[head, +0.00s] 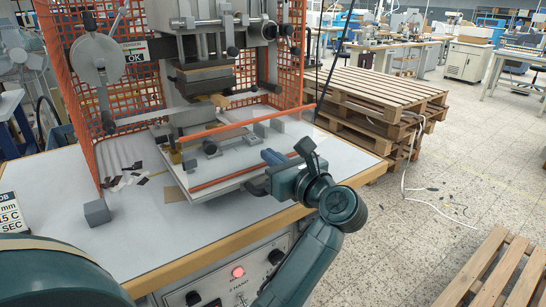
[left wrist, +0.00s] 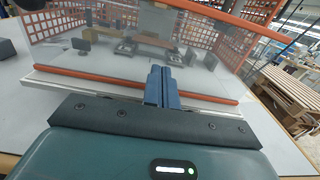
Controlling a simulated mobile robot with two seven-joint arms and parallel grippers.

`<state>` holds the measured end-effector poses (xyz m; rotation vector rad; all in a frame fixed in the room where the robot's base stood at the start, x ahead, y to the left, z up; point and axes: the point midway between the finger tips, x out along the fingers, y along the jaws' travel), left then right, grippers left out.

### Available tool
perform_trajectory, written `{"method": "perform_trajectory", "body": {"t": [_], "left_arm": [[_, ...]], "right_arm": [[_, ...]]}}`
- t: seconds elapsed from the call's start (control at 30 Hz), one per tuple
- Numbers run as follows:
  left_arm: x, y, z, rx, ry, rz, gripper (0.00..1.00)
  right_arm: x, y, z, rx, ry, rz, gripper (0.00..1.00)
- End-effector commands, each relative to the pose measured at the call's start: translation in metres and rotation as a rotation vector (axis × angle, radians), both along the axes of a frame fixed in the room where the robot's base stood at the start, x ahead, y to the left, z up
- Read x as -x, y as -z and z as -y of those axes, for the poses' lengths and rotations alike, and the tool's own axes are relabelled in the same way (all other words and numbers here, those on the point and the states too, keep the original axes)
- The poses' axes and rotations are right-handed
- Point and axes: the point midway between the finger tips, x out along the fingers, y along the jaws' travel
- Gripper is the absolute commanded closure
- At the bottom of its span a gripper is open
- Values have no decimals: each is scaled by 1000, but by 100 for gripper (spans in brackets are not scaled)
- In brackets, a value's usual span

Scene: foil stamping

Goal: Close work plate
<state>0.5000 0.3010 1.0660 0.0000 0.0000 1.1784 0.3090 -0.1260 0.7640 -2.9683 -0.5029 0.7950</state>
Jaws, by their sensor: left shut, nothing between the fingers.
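The work plate (head: 222,192) is a pale flat plate under the press, jutting toward the table's front. A clear panel with orange bars (head: 215,180) stands over it, tilted. In the left wrist view the lower orange bar (left wrist: 90,76) and the pale plate edge (left wrist: 60,84) run across, with the clear panel above. My left gripper (head: 272,158) is at the plate's front right, close to the orange bar. Its blue fingers (left wrist: 160,76) are together and empty, overlapping the bar in view; contact cannot be told. My right gripper is not in view.
The stamping press (head: 205,80) stands behind the plate, with an orange mesh guard (head: 130,85) around it. Stacked pallets (head: 375,100) stand on the right.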

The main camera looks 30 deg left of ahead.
Motion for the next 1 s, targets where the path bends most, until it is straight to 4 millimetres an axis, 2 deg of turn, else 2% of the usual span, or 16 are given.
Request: {"method": "perform_trajectory", "body": {"t": [0.13,0.23,0.5,0.6,0.73,1.0], "left_arm": [[-1,1,-3,0,-1,0,100],[-7,2,-16,1,-3,1,100],[-35,1,-84,-1,-4,2,100],[-42,0,-102,-3,-4,1,100],[-46,-1,-113,-1,-2,2,100],[-47,-3,-116,-5,-2,3,100]], "right_arm": [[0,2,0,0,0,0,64],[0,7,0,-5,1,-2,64],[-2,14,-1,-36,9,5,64],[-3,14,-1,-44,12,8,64],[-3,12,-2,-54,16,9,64],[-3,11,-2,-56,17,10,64]]}}
